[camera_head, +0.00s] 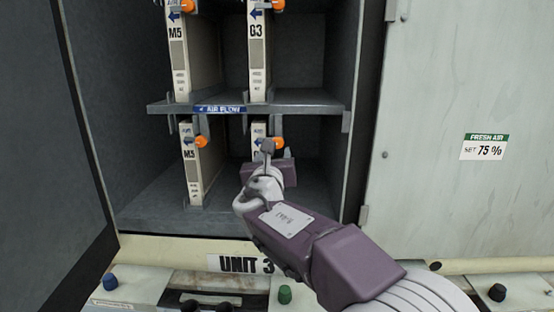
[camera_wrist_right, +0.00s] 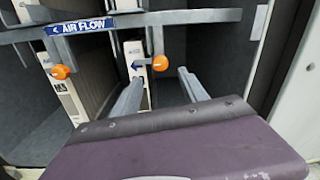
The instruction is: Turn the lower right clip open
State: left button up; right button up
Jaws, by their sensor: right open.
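The lower right clip has an orange knob (camera_head: 279,142) and sits at the top of the lower right filter, whose face is mostly hidden behind my right arm in the head view. My right gripper (camera_head: 272,152) is inside the lower bay, close in front of this clip. Its two grey fingers (camera_wrist_right: 160,80) are apart, with the knob showing between and beyond their tips. No contact can be made out. My left gripper is not in view.
The lower left filter (camera_head: 193,172) has its own orange knob (camera_head: 200,141). A shelf with an AIR FLOW label (camera_head: 220,109) runs just above. The open door (camera_head: 45,130) stands at left, and the cabinet panel (camera_head: 450,80) at right. Bay floor right of the filter is free.

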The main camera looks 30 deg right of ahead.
aim_at(278, 144)
jog(key=x, duration=0.9)
jog(key=shift+p, duration=0.45)
grip_shut()
